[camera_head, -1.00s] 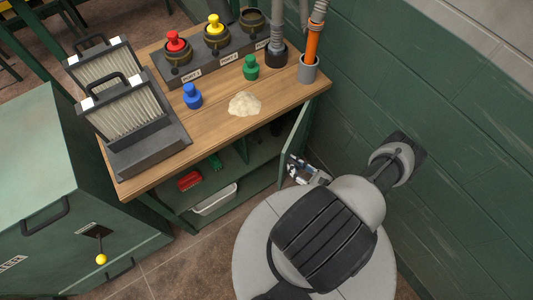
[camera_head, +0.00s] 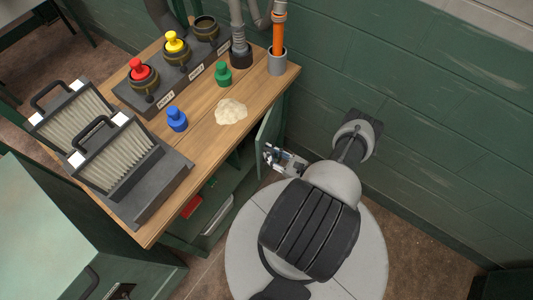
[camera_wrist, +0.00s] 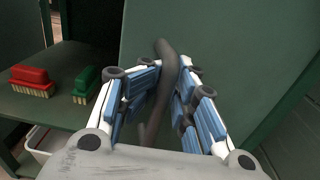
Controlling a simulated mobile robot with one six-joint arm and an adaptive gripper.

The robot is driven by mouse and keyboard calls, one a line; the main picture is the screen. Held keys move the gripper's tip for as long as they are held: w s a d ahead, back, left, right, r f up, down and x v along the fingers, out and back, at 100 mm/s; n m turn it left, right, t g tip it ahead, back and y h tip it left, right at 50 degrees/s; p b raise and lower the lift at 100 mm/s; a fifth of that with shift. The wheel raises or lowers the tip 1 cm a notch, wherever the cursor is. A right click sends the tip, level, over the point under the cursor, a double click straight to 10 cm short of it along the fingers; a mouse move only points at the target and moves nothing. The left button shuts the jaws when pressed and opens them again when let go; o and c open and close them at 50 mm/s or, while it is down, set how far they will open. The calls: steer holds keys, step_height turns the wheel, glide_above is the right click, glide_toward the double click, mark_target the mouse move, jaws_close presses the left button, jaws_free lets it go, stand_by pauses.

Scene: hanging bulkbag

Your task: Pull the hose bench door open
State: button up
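The hose bench door (camera_head: 271,127) is a green panel on the right of the bench front. It stands swung out from the bench, with the shelves behind it partly showing. In the wrist view the door (camera_wrist: 225,50) fills the middle and right, with a dark curved handle (camera_wrist: 167,62) on it. My gripper (camera_head: 270,153) is at the door's outer face. In the wrist view my gripper's blue-padded fingers (camera_wrist: 169,82) lie close on both sides of the handle and appear closed on it. The lower part of the handle is partly hidden by the fingers.
The wooden bench top (camera_head: 200,150) holds filters, colored plugs, hose ports and a powder pile. On the shelf are a red brush (camera_wrist: 32,80) and a green brush (camera_wrist: 87,84), with a white bin (camera_wrist: 42,145) below. A green wall (camera_head: 430,120) stands behind my arm.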

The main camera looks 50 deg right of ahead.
steer(key=shift+a+r, duration=0.15)
steer(key=shift+r, duration=0.2)
